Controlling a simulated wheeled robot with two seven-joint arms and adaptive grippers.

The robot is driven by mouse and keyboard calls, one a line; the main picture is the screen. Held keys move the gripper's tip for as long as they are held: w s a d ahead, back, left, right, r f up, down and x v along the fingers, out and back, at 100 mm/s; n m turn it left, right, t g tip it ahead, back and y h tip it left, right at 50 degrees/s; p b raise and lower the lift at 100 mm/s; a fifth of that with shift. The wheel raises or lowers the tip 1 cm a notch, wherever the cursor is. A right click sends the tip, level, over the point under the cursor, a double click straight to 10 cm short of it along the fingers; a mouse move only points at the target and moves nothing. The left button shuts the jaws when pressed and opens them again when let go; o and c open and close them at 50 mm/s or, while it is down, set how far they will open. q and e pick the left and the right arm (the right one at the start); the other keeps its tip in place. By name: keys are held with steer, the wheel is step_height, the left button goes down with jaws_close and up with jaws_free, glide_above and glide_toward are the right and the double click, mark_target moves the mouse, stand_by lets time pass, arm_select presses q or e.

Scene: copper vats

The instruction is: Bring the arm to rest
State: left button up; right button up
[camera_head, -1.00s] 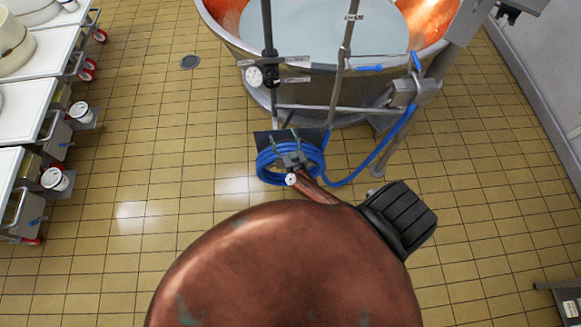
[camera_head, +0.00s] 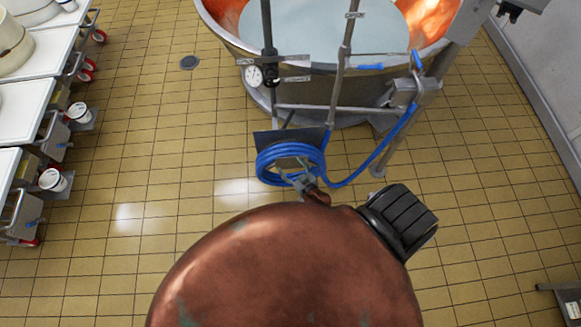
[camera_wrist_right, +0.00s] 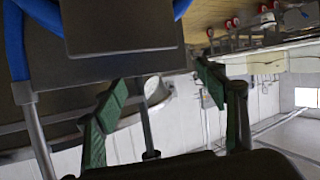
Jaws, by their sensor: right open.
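My right gripper (camera_head: 303,181) shows small in the head view, just beyond the copper-brown dome at the bottom, in front of the blue hose coil. Little of its arm shows; the rest is hidden behind the dome. In the right wrist view the gripper (camera_wrist_right: 160,82) has its two green-padded fingers spread apart, with nothing held between them. My left gripper is in neither view.
A large copper vat (camera_head: 236,36) on a metal stand is ahead. A coiled blue hose (camera_head: 262,167) hangs on its front, near the gripper. White-topped carts (camera_head: 22,112) line the left. Tiled floor (camera_head: 150,160) is open between.

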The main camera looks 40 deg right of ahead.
steer(key=shift+f, duration=0.1)
stand_by(0.5)
steer(key=s+a+f+g+b, duration=0.1)
steer(key=s+f+g, duration=0.3)
steer(key=s+f, duration=0.8)
steer(key=s+a+f+n+g+y+b, duration=0.1)
steer(key=s+f+g, duration=0.4)
steer(key=s+f, duration=0.7)
steer(key=s+a+b, duration=0.1)
steer(key=s, duration=0.7)
steer(key=shift+s+f+y+b, duration=0.2)
steer(key=shift+s+y+b, duration=0.05)
steer(key=shift+y+b, duration=0.05)
steer(key=s+f+g, duration=0.1)
steer(key=s, duration=0.3)
steer(key=s+f+g, duration=0.1)
steer(key=s, duration=0.3)
steer(key=s+f+g, duration=0.1)
steer(key=s, duration=0.3)
steer(key=shift+s+a+f+g+b, duration=0.1)
steer(key=shift+s+a+g+b, duration=0.05)
steer(key=shift+s+g+b, duration=0.2)
